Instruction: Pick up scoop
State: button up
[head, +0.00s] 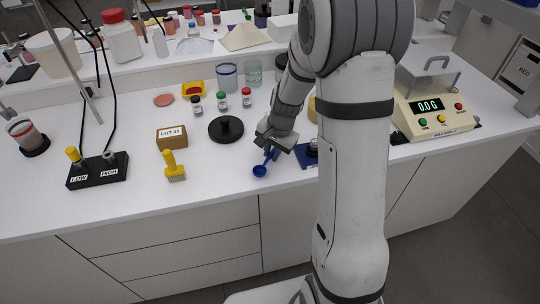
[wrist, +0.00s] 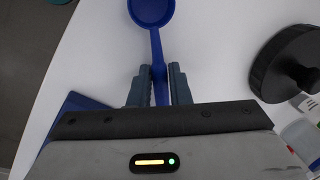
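The blue scoop (head: 260,171) is near the front of the white counter, with its round bowl toward the front edge and its handle running up to my gripper (head: 272,150). In the wrist view the scoop's bowl (wrist: 152,10) is at the top and its handle passes down between the two fingers of my gripper (wrist: 159,75). The fingers stand on either side of the handle with narrow gaps showing, so they look open around it. The handle's far end is hidden by the gripper body.
A black round lidded piece (head: 226,128) lies left of my gripper and small jars (head: 221,101) stand behind it. A blue pad (head: 305,156) is close on the right. A yellow-handled tool (head: 174,168) and a LOT 21 box (head: 171,137) are further left. A scale (head: 437,110) stands right.

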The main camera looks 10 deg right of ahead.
grip_shut()
jog(key=shift+r, duration=0.1)
